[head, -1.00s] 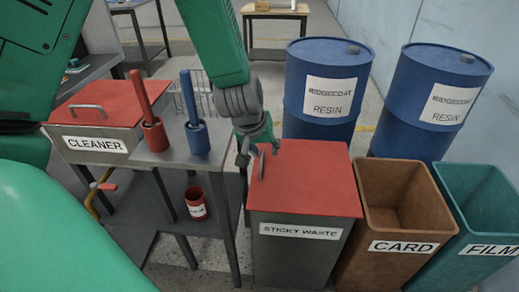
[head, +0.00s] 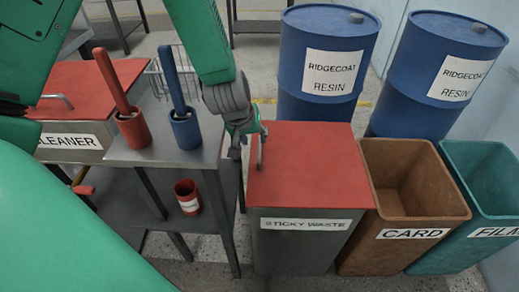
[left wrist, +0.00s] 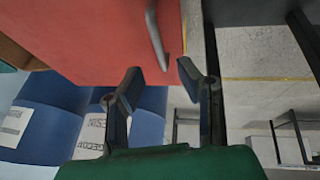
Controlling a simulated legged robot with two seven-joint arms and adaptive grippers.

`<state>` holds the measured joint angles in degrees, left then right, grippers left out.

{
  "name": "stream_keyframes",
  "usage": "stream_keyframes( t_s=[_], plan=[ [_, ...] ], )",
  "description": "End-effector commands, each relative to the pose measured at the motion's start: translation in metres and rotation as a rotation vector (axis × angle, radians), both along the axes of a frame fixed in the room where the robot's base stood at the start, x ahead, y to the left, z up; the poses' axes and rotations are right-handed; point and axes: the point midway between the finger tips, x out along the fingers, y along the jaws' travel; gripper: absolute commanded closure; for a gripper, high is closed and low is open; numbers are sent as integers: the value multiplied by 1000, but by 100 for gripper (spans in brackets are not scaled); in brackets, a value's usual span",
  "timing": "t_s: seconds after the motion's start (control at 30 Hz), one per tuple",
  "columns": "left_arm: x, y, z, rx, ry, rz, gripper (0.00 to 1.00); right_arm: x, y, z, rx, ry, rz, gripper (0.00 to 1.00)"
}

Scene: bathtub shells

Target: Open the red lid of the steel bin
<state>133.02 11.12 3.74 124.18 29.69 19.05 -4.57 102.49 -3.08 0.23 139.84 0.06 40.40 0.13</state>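The grey steel bin (head: 297,247), labelled STICKY WASTE, stands in the middle of the head view. Its red lid (head: 310,165) lies flat and closed, and fills the upper left of the left wrist view (left wrist: 90,35). A grey bar handle (head: 261,153) is at the lid's left edge; it also shows in the left wrist view (left wrist: 157,36). My left gripper (head: 247,143) is at the lid's left edge, close to the handle. In the left wrist view its fingers (left wrist: 159,75) are apart and empty, with the handle just beyond the fingertips. My right gripper is not in view.
A steel table (head: 160,153) with a red and a blue brush holder stands left of the bin. A red-lidded CLEANER box (head: 98,85) is farther left. Brown CARD (head: 415,205) and teal FILM (head: 490,190) bins stand right. Two blue drums (head: 325,75) are behind.

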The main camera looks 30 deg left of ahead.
Motion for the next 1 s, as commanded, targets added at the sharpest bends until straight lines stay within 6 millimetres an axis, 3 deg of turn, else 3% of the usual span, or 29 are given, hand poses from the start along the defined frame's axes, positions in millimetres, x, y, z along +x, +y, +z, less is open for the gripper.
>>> stream_keyframes(
  t_s=[0.1,0.3,0.73,0.77,0.83,1.0],
  plan=[
    [11,0,-24,3,0,2,69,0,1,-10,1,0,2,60],
    [22,-1,-48,9,2,0,69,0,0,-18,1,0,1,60],
    [27,0,-54,5,-2,-1,69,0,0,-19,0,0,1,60],
    [27,0,-54,5,-2,-1,76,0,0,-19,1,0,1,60],
    [27,0,-54,6,-2,-2,100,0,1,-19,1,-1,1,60],
    [27,0,-54,7,-2,0,100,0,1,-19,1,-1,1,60]
  ],
)
